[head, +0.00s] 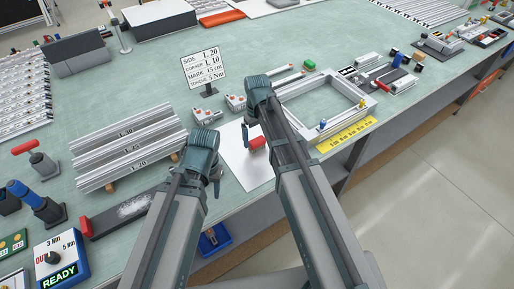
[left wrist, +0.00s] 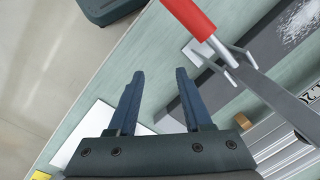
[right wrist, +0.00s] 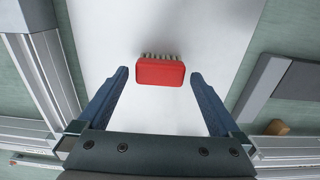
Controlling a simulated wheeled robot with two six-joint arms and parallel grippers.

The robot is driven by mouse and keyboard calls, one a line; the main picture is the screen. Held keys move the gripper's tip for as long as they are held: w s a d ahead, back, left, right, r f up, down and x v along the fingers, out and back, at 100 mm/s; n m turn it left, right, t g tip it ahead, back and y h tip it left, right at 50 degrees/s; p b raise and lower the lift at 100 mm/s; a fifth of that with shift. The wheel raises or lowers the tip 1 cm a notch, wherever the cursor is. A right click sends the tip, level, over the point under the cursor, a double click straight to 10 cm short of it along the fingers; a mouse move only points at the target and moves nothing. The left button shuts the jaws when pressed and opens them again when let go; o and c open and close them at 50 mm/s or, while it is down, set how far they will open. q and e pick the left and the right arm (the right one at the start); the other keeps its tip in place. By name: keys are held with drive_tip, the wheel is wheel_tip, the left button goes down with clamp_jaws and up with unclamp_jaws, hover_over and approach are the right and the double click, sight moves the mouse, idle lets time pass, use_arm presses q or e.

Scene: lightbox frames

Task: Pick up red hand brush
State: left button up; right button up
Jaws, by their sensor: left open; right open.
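The red hand brush (head: 257,143) lies on a white sheet (head: 236,160) on the bench, its pale bristles showing along one side in the right wrist view (right wrist: 160,72). My right gripper (head: 247,135) is open and empty above the sheet. In the right wrist view the brush appears between its fingertips, with space on both sides; neither finger touches it. My left gripper (head: 216,183) is open and empty, near the front edge of the bench, left of the white sheet. The left wrist view (left wrist: 160,78) shows only bench surface between its fingers.
A sign (head: 204,68) stands behind. A red-handled tool (left wrist: 190,17) shows near my left gripper.

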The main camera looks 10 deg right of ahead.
use_arm(q)
wheel_tip(320, 180, down, 3)
drive_tip(key=shift+r+b, duration=0.1)
drive_tip(key=shift+b, duration=0.85)
use_arm(e)
wheel_tip(320, 180, down, 3)
drive_tip(key=shift+r, duration=0.1)
use_arm(q)
drive_tip(key=shift+r, duration=0.1)
use_arm(e)
drive_tip(key=c, duration=1.2)
drive_tip(key=shift+c, duration=0.2)
drive_tip(key=shift+r, duration=0.15)
